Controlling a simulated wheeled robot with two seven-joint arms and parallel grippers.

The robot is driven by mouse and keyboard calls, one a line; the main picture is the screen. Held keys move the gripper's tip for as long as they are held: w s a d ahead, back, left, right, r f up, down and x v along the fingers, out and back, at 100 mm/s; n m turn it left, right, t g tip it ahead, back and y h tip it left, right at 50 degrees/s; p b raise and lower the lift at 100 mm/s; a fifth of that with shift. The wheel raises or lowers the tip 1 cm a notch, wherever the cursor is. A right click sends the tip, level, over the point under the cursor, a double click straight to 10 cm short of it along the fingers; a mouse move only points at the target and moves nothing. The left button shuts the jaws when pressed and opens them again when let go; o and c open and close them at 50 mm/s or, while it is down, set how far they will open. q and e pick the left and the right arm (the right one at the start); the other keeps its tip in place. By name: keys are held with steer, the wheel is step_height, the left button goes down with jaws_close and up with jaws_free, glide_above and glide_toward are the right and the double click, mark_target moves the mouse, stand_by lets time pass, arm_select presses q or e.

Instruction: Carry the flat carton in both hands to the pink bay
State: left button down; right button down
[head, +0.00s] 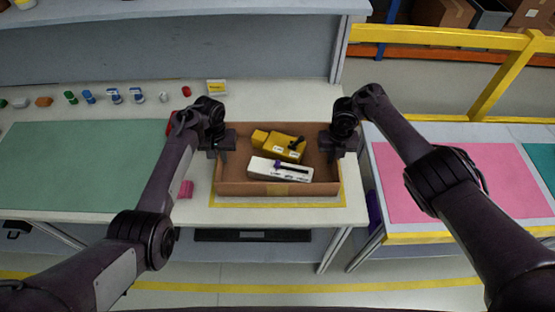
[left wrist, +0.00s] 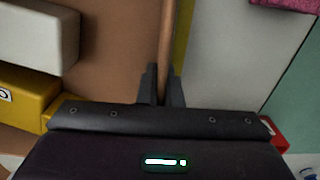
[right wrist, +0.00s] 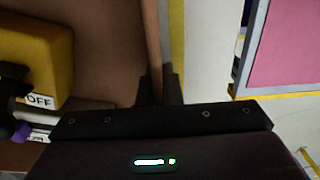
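The flat carton (head: 235,188) is an open, shallow brown box on the white table, inside a yellow outline. It holds a yellow block-like item and a white item with a purple part. My left gripper (head: 221,153) is at its left wall; in the left wrist view the fingers (left wrist: 164,88) sit close on both sides of that wall. My right gripper (head: 336,154) is at its right wall; in the right wrist view the fingers (right wrist: 159,88) straddle the wall. The pink bay (head: 405,205) is a pink mat on the separate table at the right, partly covered by my right arm.
A gap separates the two tables. A green mat (head: 80,165) lies at the left, with several small parts behind it. A pink block (head: 186,189) lies left of the carton. A small yellow sign (head: 217,87) stands behind. A yellow rail (head: 440,38) runs behind the right table.

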arm_select(q)
steer(key=shift+r, duration=0.15)
arm_select(e)
steer(key=shift+r, duration=0.15)
